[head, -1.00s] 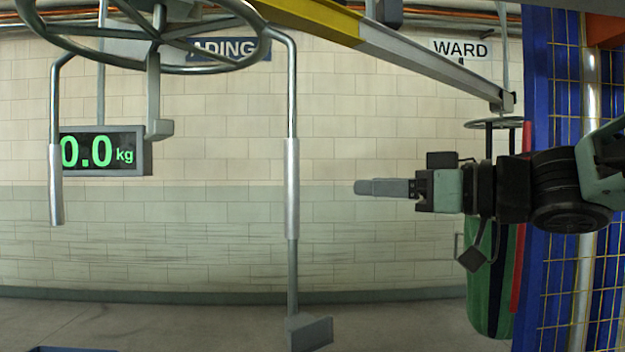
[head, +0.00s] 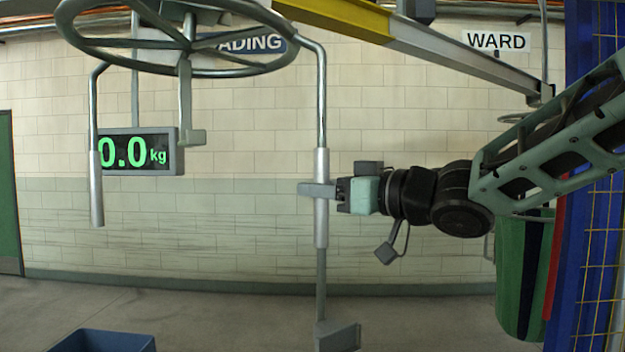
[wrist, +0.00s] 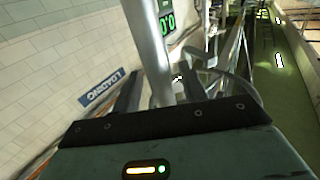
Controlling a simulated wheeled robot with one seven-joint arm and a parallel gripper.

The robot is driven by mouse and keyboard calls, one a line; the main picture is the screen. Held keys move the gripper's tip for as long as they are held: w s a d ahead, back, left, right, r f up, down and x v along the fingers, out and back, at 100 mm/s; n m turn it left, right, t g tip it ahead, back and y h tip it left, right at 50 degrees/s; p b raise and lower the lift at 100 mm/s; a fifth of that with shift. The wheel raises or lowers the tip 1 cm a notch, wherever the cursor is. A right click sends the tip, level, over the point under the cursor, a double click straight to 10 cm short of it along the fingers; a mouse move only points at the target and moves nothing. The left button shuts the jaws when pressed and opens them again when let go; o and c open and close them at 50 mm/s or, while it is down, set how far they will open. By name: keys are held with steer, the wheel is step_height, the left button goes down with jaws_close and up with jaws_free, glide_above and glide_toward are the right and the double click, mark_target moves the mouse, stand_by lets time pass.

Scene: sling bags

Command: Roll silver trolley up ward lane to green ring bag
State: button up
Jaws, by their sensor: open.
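The silver trolley (head: 320,230) hangs from the overhead rail, with a grey ring on top and silver-sleeved bars hanging down. My gripper (head: 316,190) is open at the sleeve of its right-hand bar. In the wrist view the bar (wrist: 146,40) passes between my two fingers; I cannot tell whether they touch it.
The yellow and grey rail (head: 440,55) slopes down to the right, towards the WARD sign (head: 496,40). A scale display (head: 138,152) reads 0.0 kg. Blue mesh panels (head: 600,250) stand at the right. A blue bin (head: 100,342) sits at lower left.

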steer(key=shift+x, duration=1.1)
jaws_close()
